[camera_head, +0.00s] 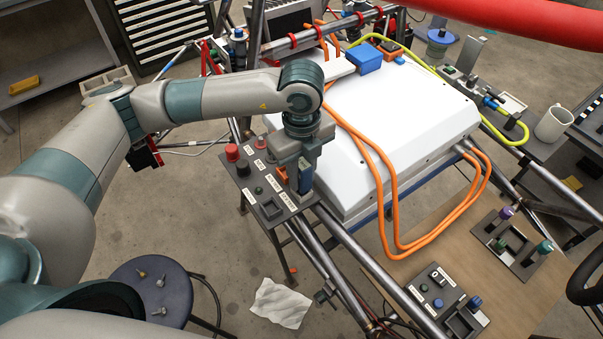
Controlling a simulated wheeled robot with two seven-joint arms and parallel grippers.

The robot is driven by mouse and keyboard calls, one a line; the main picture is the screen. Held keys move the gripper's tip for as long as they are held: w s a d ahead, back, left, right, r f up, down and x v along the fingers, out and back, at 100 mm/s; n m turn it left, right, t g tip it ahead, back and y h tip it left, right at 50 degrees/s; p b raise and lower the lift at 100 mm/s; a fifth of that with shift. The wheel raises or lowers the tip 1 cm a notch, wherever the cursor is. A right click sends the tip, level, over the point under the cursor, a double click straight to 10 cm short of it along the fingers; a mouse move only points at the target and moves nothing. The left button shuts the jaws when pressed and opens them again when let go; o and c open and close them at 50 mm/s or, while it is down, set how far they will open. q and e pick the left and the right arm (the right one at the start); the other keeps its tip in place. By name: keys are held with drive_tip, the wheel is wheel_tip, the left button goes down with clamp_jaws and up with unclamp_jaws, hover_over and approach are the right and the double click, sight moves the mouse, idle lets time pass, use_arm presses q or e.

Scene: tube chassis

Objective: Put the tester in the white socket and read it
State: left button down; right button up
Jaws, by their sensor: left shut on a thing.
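My left arm comes in from the left, and its gripper (298,176) points down over the right part of a dark control panel (248,183). The panel has a red knob (231,152), small buttons, white labels and a dark square recess (271,209). I cannot pick out a white socket; the gripper hides part of the panel. My right gripper is not in view.
A large white casing (410,110) lies right of the gripper, with orange cables (385,190) looping over it. Chassis tubes run around it. A second panel (447,304) sits on a wooden board (415,262). A round stool (150,290) stands at the lower left.

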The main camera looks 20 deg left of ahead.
sight(302, 162)
use_arm(q)
drive_tip(key=shift+f+b, duration=0.5)
drive_tip(key=shift+f, duration=0.05)
drive_tip(key=c, duration=1.8)
unclamp_jaws()
drive_tip(key=shift+o, duration=0.2)
drive_tip(key=shift+r, duration=0.1)
drive_tip(key=shift+r+p, duration=1.65)
drive_tip(key=shift+r, duration=1.35)
drive_tip(key=shift+r+p, duration=1.2)
drive_tip(key=shift+r, duration=1.2)
